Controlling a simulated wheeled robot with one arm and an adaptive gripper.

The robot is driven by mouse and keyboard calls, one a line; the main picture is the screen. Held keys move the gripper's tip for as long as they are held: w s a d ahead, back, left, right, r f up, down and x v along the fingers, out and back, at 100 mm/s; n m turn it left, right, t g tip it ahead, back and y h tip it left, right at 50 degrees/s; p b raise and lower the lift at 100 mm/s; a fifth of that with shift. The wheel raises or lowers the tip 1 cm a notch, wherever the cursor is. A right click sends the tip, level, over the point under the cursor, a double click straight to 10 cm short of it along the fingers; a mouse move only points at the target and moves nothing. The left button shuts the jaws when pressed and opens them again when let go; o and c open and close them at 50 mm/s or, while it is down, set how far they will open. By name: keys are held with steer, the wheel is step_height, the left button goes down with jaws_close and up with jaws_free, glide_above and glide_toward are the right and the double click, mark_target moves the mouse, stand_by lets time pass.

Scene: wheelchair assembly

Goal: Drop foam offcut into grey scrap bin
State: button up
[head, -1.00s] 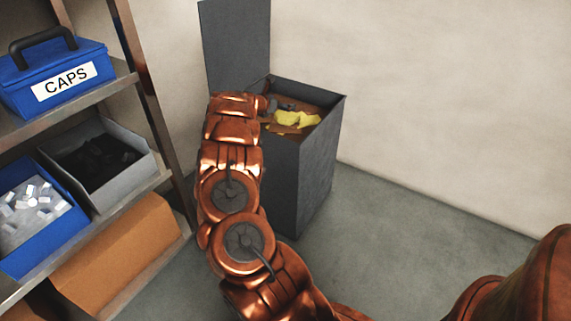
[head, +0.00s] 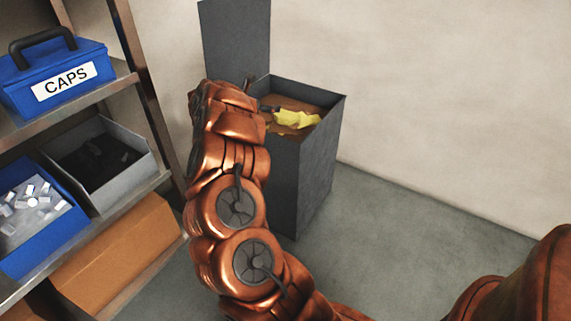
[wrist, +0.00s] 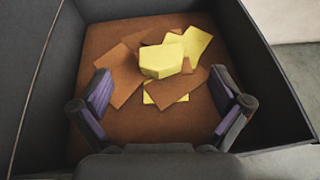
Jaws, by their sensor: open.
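The foam offcut (wrist: 166,60) is a yellow chunk lying on brown and yellow scraps in the grey scrap bin (head: 306,165). In the head view yellow pieces (head: 295,118) show inside the bin, but I cannot tell the chunk from the scraps there. My gripper (wrist: 163,100) is open and empty in the wrist view, its purple-padded fingers wide apart over the bin's inside. The chunk lies beyond the fingertips and apart from them. In the head view my arm hides most of the gripper and the bin's left front.
The bin's lid (head: 236,45) stands open at its back left. At left a shelf holds a blue CAPS box (head: 55,75), a grey bin of dark parts (head: 97,165) and a blue bin of pale pieces (head: 35,212). The floor right of the scrap bin is clear.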

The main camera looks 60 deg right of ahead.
steer(key=shift+v, duration=1.1)
